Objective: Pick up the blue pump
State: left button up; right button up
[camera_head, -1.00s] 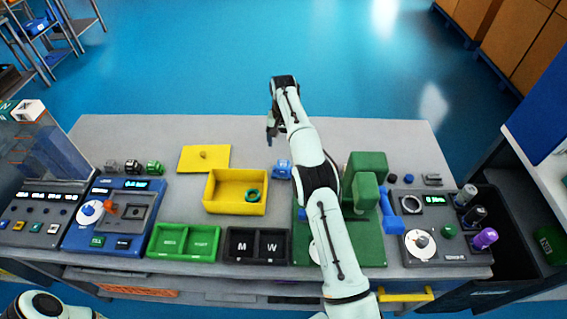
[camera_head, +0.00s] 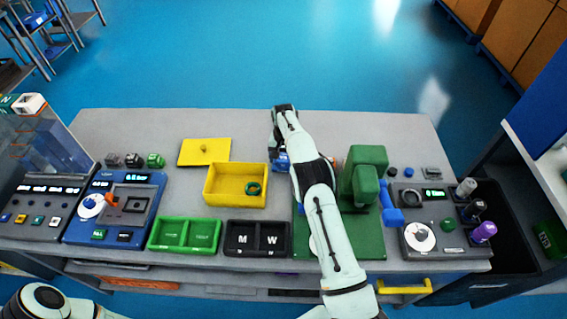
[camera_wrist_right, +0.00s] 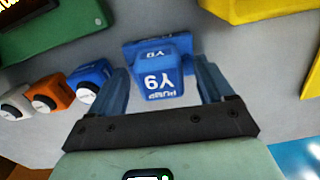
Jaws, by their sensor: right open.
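In the right wrist view the pump (camera_wrist_right: 160,75) shows the label "Y9" and lies between the two fingers. My right gripper (camera_head: 277,153) is open, pointing down at the pump, with a finger on either side. A narrow gap shows beside the pump; I cannot tell whether either finger touches it. Of my left arm only a link shows at the bottom left; its gripper is out of view.
A yellow bin (camera_head: 236,204) with a green ring (camera_head: 253,188) stands near the pump; a yellow lid (camera_head: 204,152) lies behind it. A green press (camera_head: 366,178) stands to the right. Small white, orange (camera_wrist_right: 50,96) and blue (camera_wrist_right: 93,80) parts sit beside the gripper in the wrist view.

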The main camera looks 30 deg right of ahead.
jog(key=shift+f, duration=0.2)
jog(key=c, duration=1.1)
jog(key=shift+r, duration=0.1)
jog(key=shift+c, duration=1.3)
jog(key=shift+r, duration=0.1)
